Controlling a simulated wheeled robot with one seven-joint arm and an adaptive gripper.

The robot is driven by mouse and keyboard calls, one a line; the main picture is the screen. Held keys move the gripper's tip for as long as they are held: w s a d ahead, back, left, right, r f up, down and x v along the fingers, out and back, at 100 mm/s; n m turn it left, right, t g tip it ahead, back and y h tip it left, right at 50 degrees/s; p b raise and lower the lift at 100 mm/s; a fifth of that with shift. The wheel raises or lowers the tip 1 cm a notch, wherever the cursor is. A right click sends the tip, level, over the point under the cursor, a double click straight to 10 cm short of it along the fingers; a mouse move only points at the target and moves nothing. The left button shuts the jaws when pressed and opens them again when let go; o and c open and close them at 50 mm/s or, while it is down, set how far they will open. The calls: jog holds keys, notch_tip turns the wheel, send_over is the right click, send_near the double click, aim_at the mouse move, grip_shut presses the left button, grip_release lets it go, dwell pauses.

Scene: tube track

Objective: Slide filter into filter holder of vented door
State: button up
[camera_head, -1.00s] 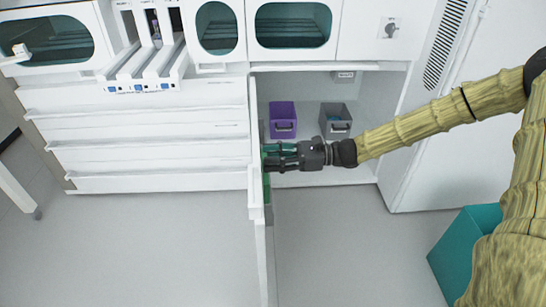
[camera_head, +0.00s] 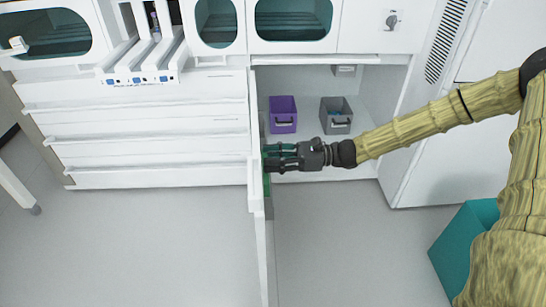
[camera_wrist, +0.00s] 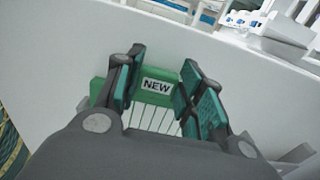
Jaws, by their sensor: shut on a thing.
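My gripper (camera_head: 278,157) is shut on a green filter at the inner face of the open white door (camera_head: 257,195). In the wrist view my gripper (camera_wrist: 158,88) has its two fingers on either side of the green filter (camera_wrist: 156,84), which carries a white "NEW" label and a pale ribbed part below it.
Inside the open cabinet, a purple bin (camera_head: 283,113) and a grey bin (camera_head: 336,116) stand behind my gripper. White drawers (camera_head: 150,130) are to the left. A teal bin (camera_head: 463,245) stands on the floor at the right. The floor in front is clear.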

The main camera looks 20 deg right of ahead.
jog(key=o, duration=1.3)
jog(key=shift+c, duration=0.2)
jog(key=v, duration=1.2)
